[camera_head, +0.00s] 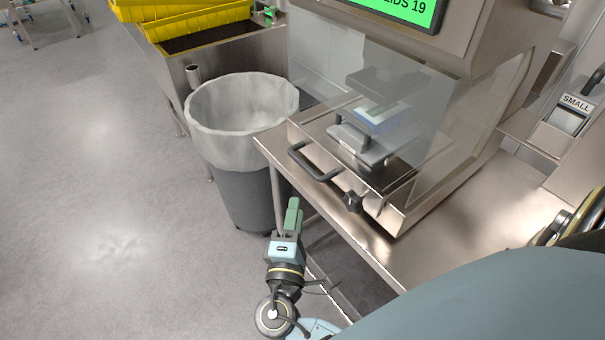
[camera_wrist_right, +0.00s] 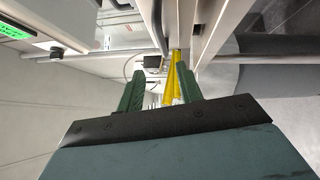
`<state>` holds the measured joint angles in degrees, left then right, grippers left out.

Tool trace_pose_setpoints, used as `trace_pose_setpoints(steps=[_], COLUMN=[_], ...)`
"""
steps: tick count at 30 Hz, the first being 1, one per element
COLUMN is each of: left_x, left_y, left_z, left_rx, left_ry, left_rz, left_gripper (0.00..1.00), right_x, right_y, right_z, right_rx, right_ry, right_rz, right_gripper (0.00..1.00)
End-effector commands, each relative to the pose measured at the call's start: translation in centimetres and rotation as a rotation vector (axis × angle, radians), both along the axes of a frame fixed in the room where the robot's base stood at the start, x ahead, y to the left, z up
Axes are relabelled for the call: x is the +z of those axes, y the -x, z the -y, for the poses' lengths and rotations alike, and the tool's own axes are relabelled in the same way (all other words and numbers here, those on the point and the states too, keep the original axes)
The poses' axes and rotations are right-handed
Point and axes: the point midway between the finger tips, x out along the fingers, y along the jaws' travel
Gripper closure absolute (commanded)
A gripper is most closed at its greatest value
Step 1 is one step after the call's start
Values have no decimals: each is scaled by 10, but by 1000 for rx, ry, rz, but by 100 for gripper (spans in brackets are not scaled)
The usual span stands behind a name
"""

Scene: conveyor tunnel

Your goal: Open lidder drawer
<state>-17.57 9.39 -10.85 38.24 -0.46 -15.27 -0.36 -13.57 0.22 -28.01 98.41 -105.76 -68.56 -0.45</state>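The lidder is a steel machine with clear panels and a green screen (camera_head: 405,8). Its drawer (camera_head: 345,180) has a black bar handle (camera_head: 313,164) on the front and a dark knob (camera_head: 352,201) beside it. The drawer looks shut. My right gripper (camera_head: 293,206) has green fingers and is in front of and below the handle, apart from it. In the right wrist view the fingers (camera_wrist_right: 160,78) stand apart with nothing held between them. I cannot make out the handle clearly in that view. My left gripper is not in view.
A grey bin with a pale liner (camera_head: 243,145) stands left of the lidder, close to my right gripper. The steel table (camera_head: 480,205) carries the lidder, and its front edge is beside the gripper. Yellow trays (camera_head: 200,22) are behind. The floor at left is open.

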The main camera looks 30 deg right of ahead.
Motion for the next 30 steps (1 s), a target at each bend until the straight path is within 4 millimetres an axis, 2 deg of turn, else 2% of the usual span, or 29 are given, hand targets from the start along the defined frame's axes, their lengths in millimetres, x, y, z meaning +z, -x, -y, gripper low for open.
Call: trace_pose_setpoints(steps=[2, 8, 21, 30], left_x=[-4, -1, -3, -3], left_y=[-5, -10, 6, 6], left_z=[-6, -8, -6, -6], left_rx=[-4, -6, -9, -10], left_ry=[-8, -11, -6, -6], left_rz=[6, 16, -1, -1], left_gripper=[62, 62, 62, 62], right_x=[-5, 0, 12, 14], right_y=[-2, -19, -85, -101], right_z=[1, 16, 72, 85], right_rx=[0, -1, -1, 0], right_ry=[1, 1, 1, 0], right_rz=[1, 3, 2, 0], right_gripper=[64, 64, 64, 64])
